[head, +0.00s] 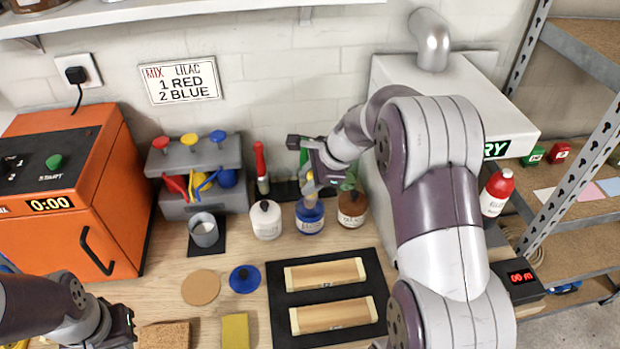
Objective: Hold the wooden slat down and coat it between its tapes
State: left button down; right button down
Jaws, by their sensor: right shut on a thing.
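Two pale wooden slats, a rear one (325,275) and a front one (333,315), lie parallel on a black mat (283,338). My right gripper (316,180) is over the open blue jar (309,218), shut on a brush-like tool (311,195) whose lower part goes down into or just above the jar mouth. The tip is hidden. My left gripper (122,326) is low at the left, apart from the slats; its fingers are too unclear to judge.
A white jar (265,220) and a brown jar (352,208) flank the blue one. A red-handled brush (262,168) stands behind. A blue lid (245,279), cork disc (200,288) and yellow block (235,331) lie left of the mat. An orange oven (85,190) stands left.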

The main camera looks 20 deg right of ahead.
aim_at(310, 171)
jog(key=shift+f+b, duration=0.5)
jog(key=shift+f, duration=0.25)
dwell(0.4)
dwell(0.9)
notch_tip(310, 171, up, 7)
jog(key=p, duration=0.7)
jog(key=shift+r, duration=0.1)
dwell(0.5)
